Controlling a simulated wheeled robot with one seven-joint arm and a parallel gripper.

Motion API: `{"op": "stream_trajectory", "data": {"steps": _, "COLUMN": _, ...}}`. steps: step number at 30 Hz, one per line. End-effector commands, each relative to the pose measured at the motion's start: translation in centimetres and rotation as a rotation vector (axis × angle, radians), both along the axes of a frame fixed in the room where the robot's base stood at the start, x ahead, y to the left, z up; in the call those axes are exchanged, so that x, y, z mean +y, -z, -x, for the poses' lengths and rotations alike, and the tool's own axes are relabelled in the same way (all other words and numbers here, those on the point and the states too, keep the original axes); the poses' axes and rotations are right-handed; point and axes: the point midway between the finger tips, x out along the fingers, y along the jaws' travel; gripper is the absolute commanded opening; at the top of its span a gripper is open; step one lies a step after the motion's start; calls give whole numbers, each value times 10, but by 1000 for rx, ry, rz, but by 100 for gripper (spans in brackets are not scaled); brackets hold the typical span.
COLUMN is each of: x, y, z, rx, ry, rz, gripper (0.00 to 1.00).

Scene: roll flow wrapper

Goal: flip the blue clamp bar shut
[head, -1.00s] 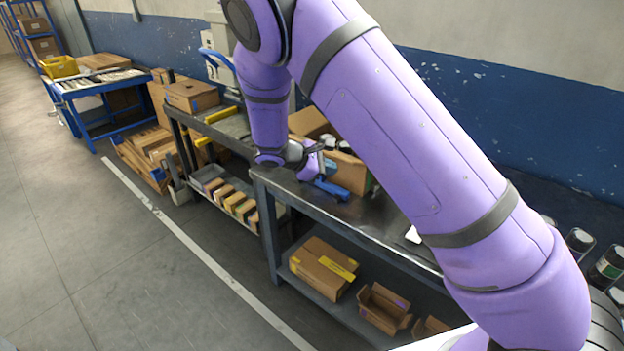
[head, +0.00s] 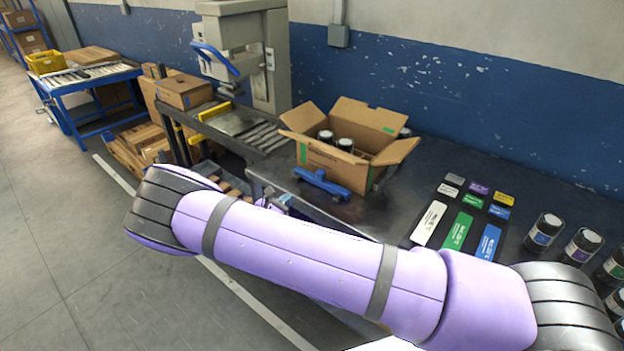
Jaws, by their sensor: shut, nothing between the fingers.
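A blue bar (head: 215,58) sticks out tilted from the front of the grey machine (head: 268,62) at the back left; it looks raised and is the likely clamp bar. A second blue piece, a low blue tool (head: 322,184), lies on the dark bench in front of the open carton. My gripper (head: 273,203) shows only as a small part behind my purple forearm, at the bench's left end. It is shut and empty, apart from the raised bar and to the left of the low blue tool. My arm hides most of it.
An open carton (head: 348,145) with dark jars stands on the bench (head: 400,208). Coloured label cards (head: 458,231) and several jars (head: 543,232) are to the right. A yellow-handled item (head: 214,111) lies below the machine. Bench space between carton and cards is clear.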

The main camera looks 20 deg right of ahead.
Motion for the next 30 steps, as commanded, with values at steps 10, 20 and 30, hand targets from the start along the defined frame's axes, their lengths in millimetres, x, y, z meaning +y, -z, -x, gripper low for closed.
{"op": "stream_trajectory", "data": {"steps": 10, "x": 5, "y": 8, "z": -1, "rx": 8, "ry": -30, "rz": 33, "gripper": 0}}
{"op": "stream_trajectory", "data": {"steps": 20, "x": -3, "y": 8, "z": -6, "rx": 8, "ry": -28, "rz": 32, "gripper": 0}}
{"op": "stream_trajectory", "data": {"steps": 30, "x": -50, "y": 8, "z": -40, "rx": 7, "ry": -27, "rz": 32, "gripper": 0}}
